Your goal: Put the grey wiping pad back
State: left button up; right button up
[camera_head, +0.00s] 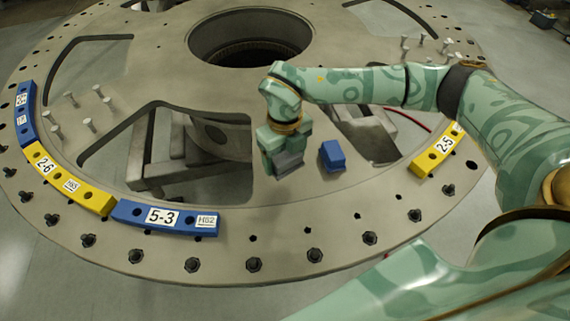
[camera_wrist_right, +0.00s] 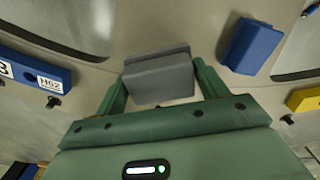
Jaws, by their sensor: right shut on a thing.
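The grey wiping pad (camera_wrist_right: 158,78) is between the two green fingers of my right gripper (camera_wrist_right: 156,92) in the right wrist view. In the head view my right gripper (camera_head: 285,160) points down over the front part of the turret plate (camera_head: 330,230), with the grey pad (camera_head: 290,163) at its fingertips. The gripper is shut on the pad. I cannot tell whether the pad touches the plate. My left gripper is not in view.
A small blue block (camera_head: 332,155) stands on the plate just right of my right gripper. Blue segment 5-3 (camera_head: 140,215) and yellow segments 2-6 (camera_head: 90,198) and 2-5 (camera_head: 430,162) lie along the rim. Bolts (camera_head: 254,264) stick up around the edge. The plate has large openings.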

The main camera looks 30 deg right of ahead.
jog(key=shift+w+d+f, duration=0.25)
jog(key=shift+w+f, duration=0.2)
jog(key=shift+f, duration=0.15)
jog(key=shift+w+d+f, duration=0.2)
jog(key=shift+w+f, duration=0.2)
jog(key=shift+f, duration=0.15)
jog(key=f, duration=0.1)
jog(key=f+b, duration=0.1)
jog(key=f, duration=0.1)
jog(key=shift+w+d+f, duration=0.15)
jog(key=shift+w+f, duration=0.1)
jog(key=shift+f, duration=0.15)
jog(key=o, duration=0.9)
jog(key=shift+f, duration=0.1)
jog(key=shift+o, duration=0.2)
notch_tip(320, 180, up, 12)
jog(key=shift+r+p, duration=0.2)
jog(key=shift+p, duration=0.85)
